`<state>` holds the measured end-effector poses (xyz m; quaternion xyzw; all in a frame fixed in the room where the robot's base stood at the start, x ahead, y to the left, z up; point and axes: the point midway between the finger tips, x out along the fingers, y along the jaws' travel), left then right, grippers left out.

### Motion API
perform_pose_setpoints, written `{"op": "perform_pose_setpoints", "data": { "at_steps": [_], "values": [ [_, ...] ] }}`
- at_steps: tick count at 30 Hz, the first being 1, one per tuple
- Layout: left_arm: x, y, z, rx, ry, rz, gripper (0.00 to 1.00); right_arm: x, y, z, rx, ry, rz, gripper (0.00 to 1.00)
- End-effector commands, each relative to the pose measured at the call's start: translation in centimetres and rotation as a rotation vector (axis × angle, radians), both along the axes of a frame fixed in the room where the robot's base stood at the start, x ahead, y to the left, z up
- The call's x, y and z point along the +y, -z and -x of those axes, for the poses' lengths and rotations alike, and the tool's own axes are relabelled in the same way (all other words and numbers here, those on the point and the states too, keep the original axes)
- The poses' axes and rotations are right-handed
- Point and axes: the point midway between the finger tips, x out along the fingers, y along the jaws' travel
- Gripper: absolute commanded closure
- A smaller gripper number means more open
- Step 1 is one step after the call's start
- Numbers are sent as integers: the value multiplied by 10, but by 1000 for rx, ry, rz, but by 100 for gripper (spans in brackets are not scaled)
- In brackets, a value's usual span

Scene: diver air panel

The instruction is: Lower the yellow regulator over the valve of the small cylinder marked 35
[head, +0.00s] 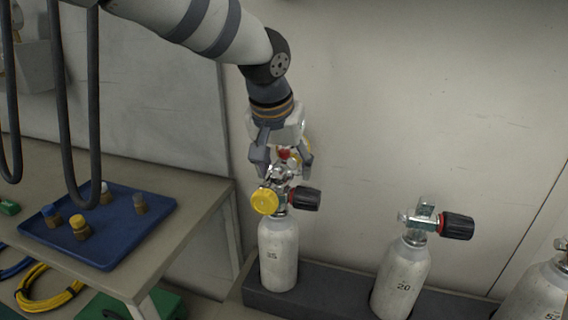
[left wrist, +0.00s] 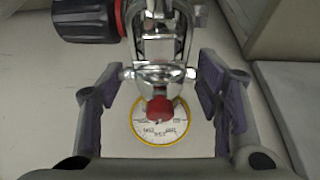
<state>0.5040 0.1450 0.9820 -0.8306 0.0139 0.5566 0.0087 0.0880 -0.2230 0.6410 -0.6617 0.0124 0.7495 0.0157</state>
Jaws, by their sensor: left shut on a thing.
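The small cylinder marked 35 (head: 278,255) stands upright in a dark base, its black valve knob (head: 305,199) pointing right. My left gripper (head: 282,168), pointing down, is shut on the yellow regulator (head: 265,201), whose round yellow cap faces the camera. The regulator is at the cylinder's valve; whether its yoke is seated around the valve I cannot tell. In the left wrist view, the chrome yoke with a red screw knob (left wrist: 160,108) and a yellow-rimmed gauge (left wrist: 147,134) lies between the fingers (left wrist: 155,95). The valve knob (left wrist: 86,20) shows top left.
A cylinder marked 20 (head: 400,280) stands to the right in the dark base (head: 340,290), with another at the right edge. A blue tray (head: 105,245) with small fittings lies on a table at left. Dark hoses (head: 80,120) hang above it. A wall is close behind.

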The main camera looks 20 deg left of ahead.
Motion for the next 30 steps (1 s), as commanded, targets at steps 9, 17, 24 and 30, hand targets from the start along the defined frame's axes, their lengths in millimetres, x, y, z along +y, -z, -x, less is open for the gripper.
{"op": "perform_pose_setpoints", "data": {
  "at_steps": [9, 17, 24, 30],
  "values": [
    [0, 3, 0, -3, 1, 0, 94, 0, 0, 0, -1, 0, 0, 60],
    [0, 4, 0, -3, 1, 0, 17, 0, 0, 0, -1, 0, 0, 60],
    [0, 6, 1, 2, 0, -1, 17, 0, 0, 0, 0, 0, 0, 60],
    [0, -21, 10, -5, -1, 1, 17, 0, 0, 0, 0, 0, 0, 60]
  ]
}}
